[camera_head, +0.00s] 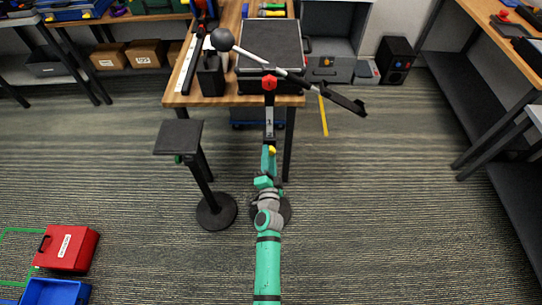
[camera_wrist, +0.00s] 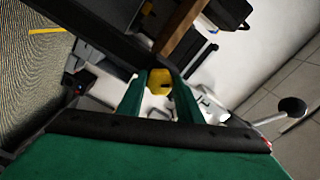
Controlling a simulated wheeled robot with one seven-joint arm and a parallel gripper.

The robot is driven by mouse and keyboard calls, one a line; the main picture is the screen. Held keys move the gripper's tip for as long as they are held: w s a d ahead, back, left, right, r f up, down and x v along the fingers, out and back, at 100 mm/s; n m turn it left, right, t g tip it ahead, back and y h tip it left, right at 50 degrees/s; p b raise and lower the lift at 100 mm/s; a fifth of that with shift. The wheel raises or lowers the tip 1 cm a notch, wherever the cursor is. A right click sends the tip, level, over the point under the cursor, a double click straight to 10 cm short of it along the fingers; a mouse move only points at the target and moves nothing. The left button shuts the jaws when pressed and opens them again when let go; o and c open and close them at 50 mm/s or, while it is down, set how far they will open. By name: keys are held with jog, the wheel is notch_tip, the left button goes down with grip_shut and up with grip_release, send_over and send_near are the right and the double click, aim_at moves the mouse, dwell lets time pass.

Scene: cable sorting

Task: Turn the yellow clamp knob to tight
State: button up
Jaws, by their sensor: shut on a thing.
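The yellow clamp knob (camera_wrist: 158,79) sits between the two green fingers of my gripper (camera_wrist: 160,88) in the wrist view. The fingers are shut on it, one on each side. In the head view only a small yellow bit of the knob (camera_head: 272,150) shows beside the fingertips, below a pale plate marked with numbers (camera_head: 269,122). My gripper (camera_head: 269,156) points away from me there. A red knob (camera_head: 269,82) sits above the plate, near a black bar. The knob's turn position and any tight mark cannot be made out.
A wooden table (camera_head: 222,100) with a black case (camera_head: 270,45) stands behind. A black stand (camera_head: 179,137) is to the left. Open floor lies right.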

jog(key=m, duration=0.7)
dwell(0.3)
jog(key=shift+d+m, duration=0.3)
jog(key=shift+a, duration=0.15)
jog(key=o, duration=1)
jog(key=shift+s+a, duration=0.1)
jog(key=shift+o, duration=0.2)
jog(key=shift+a, duration=0.1)
